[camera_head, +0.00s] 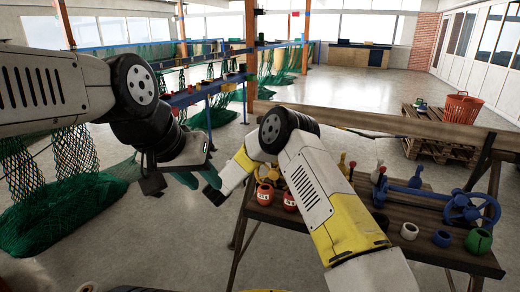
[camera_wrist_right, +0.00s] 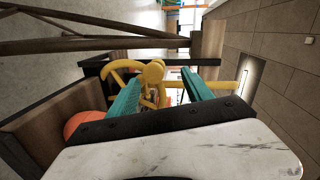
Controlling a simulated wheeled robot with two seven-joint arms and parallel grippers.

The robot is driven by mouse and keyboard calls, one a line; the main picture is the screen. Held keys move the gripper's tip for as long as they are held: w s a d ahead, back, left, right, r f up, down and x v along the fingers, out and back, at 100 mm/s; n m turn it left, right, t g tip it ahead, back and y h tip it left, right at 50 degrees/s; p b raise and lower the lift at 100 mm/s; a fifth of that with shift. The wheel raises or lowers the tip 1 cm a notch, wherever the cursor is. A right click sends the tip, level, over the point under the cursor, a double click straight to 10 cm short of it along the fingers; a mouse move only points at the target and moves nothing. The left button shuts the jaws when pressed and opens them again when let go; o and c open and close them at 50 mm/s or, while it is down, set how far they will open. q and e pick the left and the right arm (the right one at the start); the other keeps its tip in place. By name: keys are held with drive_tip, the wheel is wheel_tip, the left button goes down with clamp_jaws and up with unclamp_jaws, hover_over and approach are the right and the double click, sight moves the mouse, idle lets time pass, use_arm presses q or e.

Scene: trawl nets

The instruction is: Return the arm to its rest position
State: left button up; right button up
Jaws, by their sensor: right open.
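My left gripper (camera_head: 198,178) hangs in the air at the left-middle of the head view, above the floor and left of the table. Its two teal fingers look apart, with nothing visible between them. My right arm reaches up from the bottom and bends back down at the table's left edge; its gripper is mostly hidden in the head view. In the right wrist view my right gripper (camera_wrist_right: 160,76) has its teal fingers apart. A yellow valve (camera_wrist_right: 152,74) with a handwheel shows beyond and between them; I cannot see contact.
A wooden table (camera_head: 405,245) on the right carries a blue valve (camera_head: 470,208), red jars (camera_head: 265,194), a green ring (camera_head: 478,241) and small bottles. Green nets (camera_head: 65,215) hang and lie at the left. An orange basket (camera_head: 462,108) stands on a pallet. The middle floor is clear.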

wheel_tip(320, 180, up, 17)
drive_tip(key=d+n+y, duration=0.1)
drive_tip(key=n+y, duration=0.5)
drive_tip(key=s+d+r+n+g+y, duration=0.3)
drive_tip(key=s+d+r+n, duration=0.3)
drive_tip(key=s+r, duration=0.3)
drive_tip(key=s+d+f+n+g, duration=0.1)
drive_tip(key=s+d, duration=0.5)
drive_tip(key=s, duration=0.6)
drive_tip(key=s+d+f+n+g+h, duration=0.1)
drive_tip(key=s+d+n+g, duration=0.2)
drive_tip(key=s, duration=0.9)
drive_tip(key=s+d+f+n+g+h, duration=0.1)
drive_tip(key=s+d+n+g, duration=0.1)
drive_tip(key=s+d, duration=0.7)
drive_tip(key=s+n, duration=0.1)
drive_tip(key=s, duration=0.2)
drive_tip(key=shift+s+d+n+g, duration=0.3)
drive_tip(key=shift+s, duration=0.05)
drive_tip(key=shift+c, duration=0.2)
